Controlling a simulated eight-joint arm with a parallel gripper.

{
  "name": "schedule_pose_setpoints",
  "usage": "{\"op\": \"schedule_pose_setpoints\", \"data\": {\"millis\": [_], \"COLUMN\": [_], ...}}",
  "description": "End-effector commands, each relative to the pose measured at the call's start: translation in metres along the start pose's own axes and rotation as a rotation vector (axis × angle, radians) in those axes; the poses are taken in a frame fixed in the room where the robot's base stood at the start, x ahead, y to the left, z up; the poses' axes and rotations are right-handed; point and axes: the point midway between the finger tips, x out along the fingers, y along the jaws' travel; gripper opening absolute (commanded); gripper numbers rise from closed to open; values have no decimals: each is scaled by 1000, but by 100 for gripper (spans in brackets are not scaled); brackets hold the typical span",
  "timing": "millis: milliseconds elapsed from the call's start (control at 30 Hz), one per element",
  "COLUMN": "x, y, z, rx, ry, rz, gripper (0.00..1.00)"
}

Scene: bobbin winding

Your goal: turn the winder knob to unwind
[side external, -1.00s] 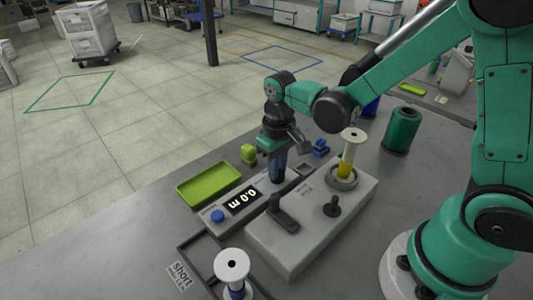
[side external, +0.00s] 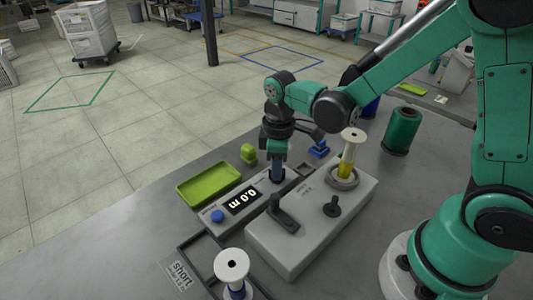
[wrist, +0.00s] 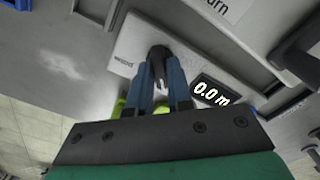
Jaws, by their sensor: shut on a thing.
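The light grey winder panel (side external: 257,189) carries a display (side external: 243,200) reading 0.0 m. The display also shows in the wrist view (wrist: 209,91). My gripper (side external: 278,176) points down at the panel's far end. In the wrist view, my blue fingertips (wrist: 160,60) are shut on the dark winder knob (wrist: 158,53), which they partly cover. In the side view the fingers hide most of the knob. A white bobbin with yellow thread (side external: 347,165) stands on the round seat of the grey winder block (side external: 320,230), right of my gripper.
A white bobbin (side external: 231,264) stands near the "short" label (side external: 181,275). A green thread cone (side external: 401,130) stands at right.

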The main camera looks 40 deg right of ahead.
Motion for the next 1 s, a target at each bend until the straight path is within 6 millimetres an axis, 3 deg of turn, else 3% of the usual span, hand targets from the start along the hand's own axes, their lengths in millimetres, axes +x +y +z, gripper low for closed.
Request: {"op": "schedule_pose_setpoints", "data": {"millis": [700,733,833,1000], "x": [0,0,0,0], "y": [0,0,0,0], "z": [-1,-1,-1,0], "rx": [-87,-87,-87,-86], "ry": [3,3,3,2], "rz": [1,1,1,1], "gripper": [0,18,47,47]}}
